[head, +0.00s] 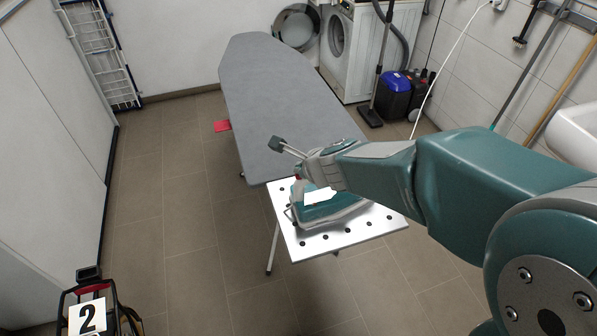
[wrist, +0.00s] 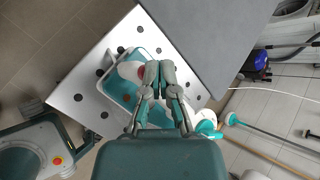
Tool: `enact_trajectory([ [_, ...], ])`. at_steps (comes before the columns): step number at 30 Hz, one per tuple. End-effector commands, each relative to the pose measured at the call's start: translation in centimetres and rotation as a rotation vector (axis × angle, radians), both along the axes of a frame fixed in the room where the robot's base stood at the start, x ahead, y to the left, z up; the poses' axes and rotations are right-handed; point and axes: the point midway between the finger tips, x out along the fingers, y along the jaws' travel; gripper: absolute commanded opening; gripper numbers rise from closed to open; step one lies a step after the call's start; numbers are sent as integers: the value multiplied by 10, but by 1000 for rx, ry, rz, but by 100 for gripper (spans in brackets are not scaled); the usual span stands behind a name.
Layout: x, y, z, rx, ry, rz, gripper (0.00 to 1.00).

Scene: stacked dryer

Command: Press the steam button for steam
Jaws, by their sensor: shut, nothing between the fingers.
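A teal and white steam iron unit (head: 325,207) sits on the white perforated plate (head: 365,232) at the near end of the grey ironing board (head: 275,95). In the wrist view the iron unit (wrist: 118,90) lies under and left of my fingertips, with a white part and a small red spot beside them. My gripper (head: 308,168) is over the iron unit in the head view and hides part of it. In the wrist view my gripper (wrist: 160,68) is shut and empty, its fingers side by side. I cannot make out the steam button or tell whether the fingers touch the unit.
A washing machine (head: 350,45) and a blue vacuum cleaner (head: 394,95) stand at the back right. A white basin (head: 578,135) is on the right wall. A drying rack (head: 103,55) leans at the back left. The tiled floor (head: 175,180) left of the board is mostly clear.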

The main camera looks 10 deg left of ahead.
Motion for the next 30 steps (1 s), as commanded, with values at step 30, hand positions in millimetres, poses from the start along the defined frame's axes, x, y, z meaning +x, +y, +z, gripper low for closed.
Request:
enact_trajectory([
  [30,0,0,14,0,1,1,0],
])
